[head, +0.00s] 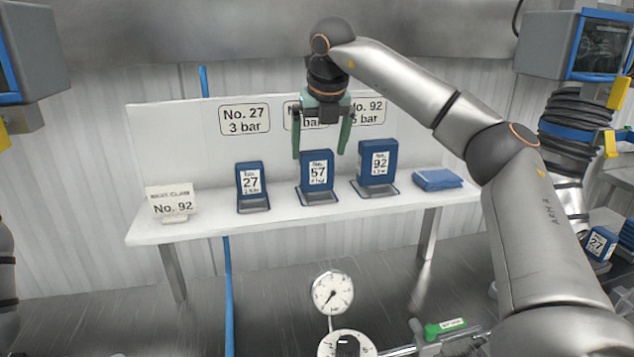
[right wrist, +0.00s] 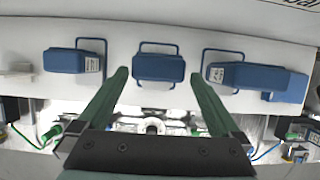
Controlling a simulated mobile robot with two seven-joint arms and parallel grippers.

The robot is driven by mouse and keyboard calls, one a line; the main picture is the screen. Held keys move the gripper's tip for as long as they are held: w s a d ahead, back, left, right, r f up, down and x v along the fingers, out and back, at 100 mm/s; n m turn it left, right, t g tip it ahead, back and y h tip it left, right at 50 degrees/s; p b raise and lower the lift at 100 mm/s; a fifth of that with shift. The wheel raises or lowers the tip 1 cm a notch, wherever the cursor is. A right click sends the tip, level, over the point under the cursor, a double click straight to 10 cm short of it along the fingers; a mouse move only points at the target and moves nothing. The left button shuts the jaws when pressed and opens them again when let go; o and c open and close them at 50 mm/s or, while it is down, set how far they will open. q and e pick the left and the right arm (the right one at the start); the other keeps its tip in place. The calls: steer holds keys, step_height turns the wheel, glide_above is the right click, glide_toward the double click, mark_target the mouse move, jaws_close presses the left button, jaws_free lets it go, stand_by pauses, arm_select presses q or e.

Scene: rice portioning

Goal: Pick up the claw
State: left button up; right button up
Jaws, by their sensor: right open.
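Three blue blocks with white labels stand in stands on the white shelf (head: 290,222): No. 27 (head: 249,178), No. 57 (head: 318,170) and No. 92 (head: 377,167). A small sign (head: 172,203) at the shelf's left reads "Next claw No. 92". My right gripper (head: 320,152) has green fingers, open and empty. It hangs above the No. 57 block, its fingers spread to either side of it in the picture. In the right wrist view the middle block (right wrist: 160,69) shows between the fingertips, with apparently No. 92 (right wrist: 240,75) to the right. My left gripper is out of view.
A flat blue item (head: 438,180) lies at the shelf's right end. A back panel (head: 180,140) with pressure labels stands behind the blocks. A gauge (head: 332,293) and a green-handled part (head: 445,328) are in front. Another block marked 27 (head: 600,243) is at far right.

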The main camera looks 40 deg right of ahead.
mark_target(315, 164)
steer(key=p+x, duration=0.1)
steer(key=x, duration=0.5)
steer(key=shift+w+r, duration=0.1)
steer(key=shift+a+r, duration=0.1)
steer(key=shift+r, duration=0.05)
jaws_close()
stand_by(0.6)
